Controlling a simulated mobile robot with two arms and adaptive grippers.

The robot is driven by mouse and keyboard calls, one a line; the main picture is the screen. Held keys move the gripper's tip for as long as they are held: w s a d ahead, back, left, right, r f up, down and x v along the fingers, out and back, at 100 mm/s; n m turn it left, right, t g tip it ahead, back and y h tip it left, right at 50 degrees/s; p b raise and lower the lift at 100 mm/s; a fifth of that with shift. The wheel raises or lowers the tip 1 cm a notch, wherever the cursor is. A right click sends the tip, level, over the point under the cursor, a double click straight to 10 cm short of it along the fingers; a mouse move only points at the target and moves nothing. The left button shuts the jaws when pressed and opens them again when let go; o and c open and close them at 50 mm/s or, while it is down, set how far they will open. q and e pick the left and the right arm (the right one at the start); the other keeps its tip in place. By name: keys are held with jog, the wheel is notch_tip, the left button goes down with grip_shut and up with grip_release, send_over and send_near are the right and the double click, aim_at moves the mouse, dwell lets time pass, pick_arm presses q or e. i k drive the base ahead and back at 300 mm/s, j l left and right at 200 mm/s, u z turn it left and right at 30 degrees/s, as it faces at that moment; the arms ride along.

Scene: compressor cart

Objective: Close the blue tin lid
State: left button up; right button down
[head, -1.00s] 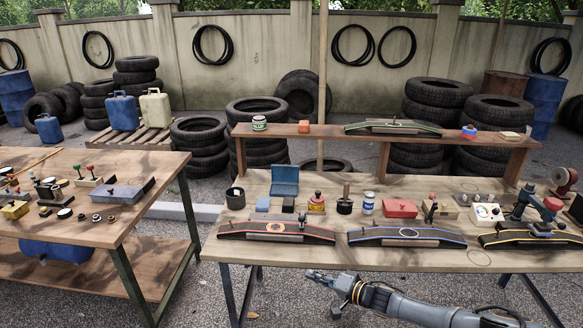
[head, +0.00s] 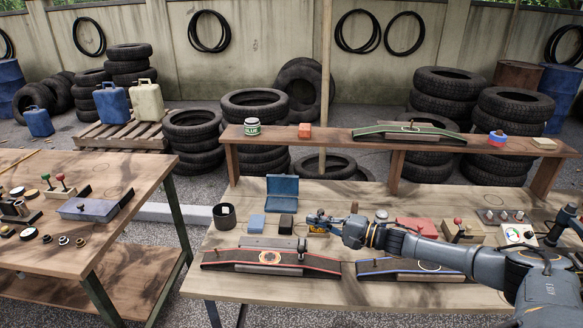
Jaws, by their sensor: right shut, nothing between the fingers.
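The blue tin (head: 282,200) stands at the back of the right-hand table, left of the table's middle. Its lid (head: 282,186) is raised, standing upright along the back edge. My right gripper (head: 312,219) reaches in from the right over the table, its fingers pointing left. It is shut and empty, to the right of the tin and nearer the front, apart from it. The gripper and forearm hide part of the items behind them. My left gripper is not in view.
A red-edged curved stand (head: 270,261) lies in front. A shelf (head: 350,140) runs behind.

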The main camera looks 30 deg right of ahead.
aim_at(277, 185)
jog(key=i+l, duration=1)
jog(key=l, duration=0.1)
